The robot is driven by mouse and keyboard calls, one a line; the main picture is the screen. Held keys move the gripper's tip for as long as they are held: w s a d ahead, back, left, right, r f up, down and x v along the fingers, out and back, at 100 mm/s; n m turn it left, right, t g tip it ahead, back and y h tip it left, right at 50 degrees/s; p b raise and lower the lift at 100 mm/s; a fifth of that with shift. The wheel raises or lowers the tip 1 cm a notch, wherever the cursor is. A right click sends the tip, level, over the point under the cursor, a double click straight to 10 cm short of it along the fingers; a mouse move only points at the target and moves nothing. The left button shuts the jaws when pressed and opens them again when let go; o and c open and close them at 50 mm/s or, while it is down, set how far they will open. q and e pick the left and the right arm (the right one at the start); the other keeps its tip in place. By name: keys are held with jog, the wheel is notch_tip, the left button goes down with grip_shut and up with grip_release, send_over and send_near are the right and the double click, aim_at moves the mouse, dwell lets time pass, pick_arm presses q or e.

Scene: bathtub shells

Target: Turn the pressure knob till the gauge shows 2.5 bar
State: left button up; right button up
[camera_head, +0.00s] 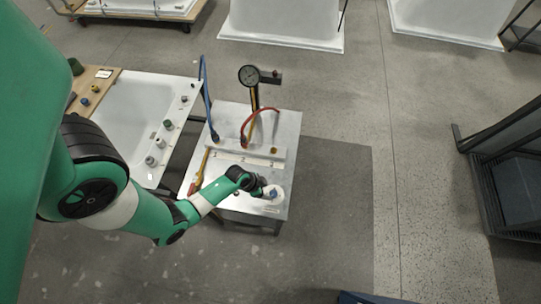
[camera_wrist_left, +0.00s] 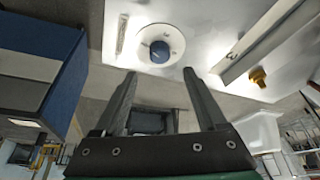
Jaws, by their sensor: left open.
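The blue pressure knob (camera_head: 273,194) sits on a round white plate at the front right of a metal bench (camera_head: 285,140). In the left wrist view the knob (camera_wrist_left: 160,51) lies beyond the fingertips, roughly centred between them, with a pale mark on its face. My left gripper (camera_head: 266,190) is beside the knob in the head view; in the wrist view its fingers (camera_wrist_left: 159,73) are open and empty. The round gauge (camera_head: 249,75) stands on a post behind the bench; its needle is too small to read. My right gripper is not in view.
A white tub shell (camera_head: 140,105) with fittings is at left. A dark rack (camera_head: 510,170) stands far right, with open floor between.

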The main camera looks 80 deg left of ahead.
pick_arm(q)
jog(key=p+v, duration=0.2)
jog(key=v, duration=0.1)
jog(key=shift+s+r, duration=0.15)
jog(key=shift+r, duration=0.15)
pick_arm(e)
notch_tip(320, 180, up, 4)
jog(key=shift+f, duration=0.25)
